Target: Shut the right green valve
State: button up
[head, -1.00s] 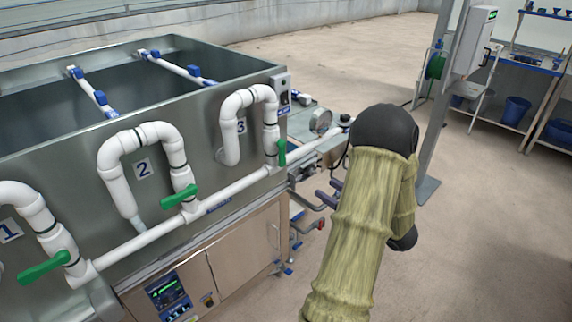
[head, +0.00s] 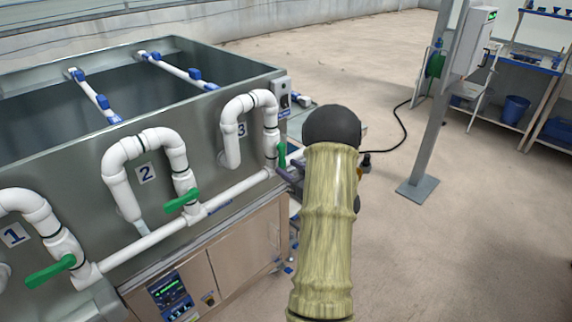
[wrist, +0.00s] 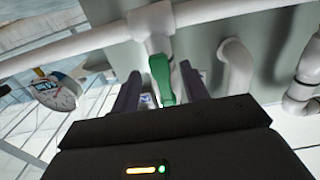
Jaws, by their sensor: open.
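The right green valve handle (head: 282,155) sits at the foot of the white looped pipe marked 3. It shows upright and narrow in the head view, partly hidden by my arm. In the wrist view the green handle (wrist: 161,78) hangs below a white pipe joint, between my two dark fingers. My gripper (wrist: 160,92) is open around the handle, with a visible gap on the left side and a smaller one on the right. In the head view my gripper (head: 285,173) is mostly hidden behind my forearm; a finger tip shows just below the handle.
Green handles on pipe 2 (head: 181,200) and pipe 1 (head: 50,271) point sideways to the left. The steel tank (head: 75,190) stands behind the pipes. A white pipe (head: 238,190) runs along its front.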

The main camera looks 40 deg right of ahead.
jog(key=shift+w+a, duration=0.1)
jog(key=shift+w, duration=1.05)
jog(key=shift+c, duration=0.5)
grip_shut()
jog(key=shift+w+a, duration=0.1)
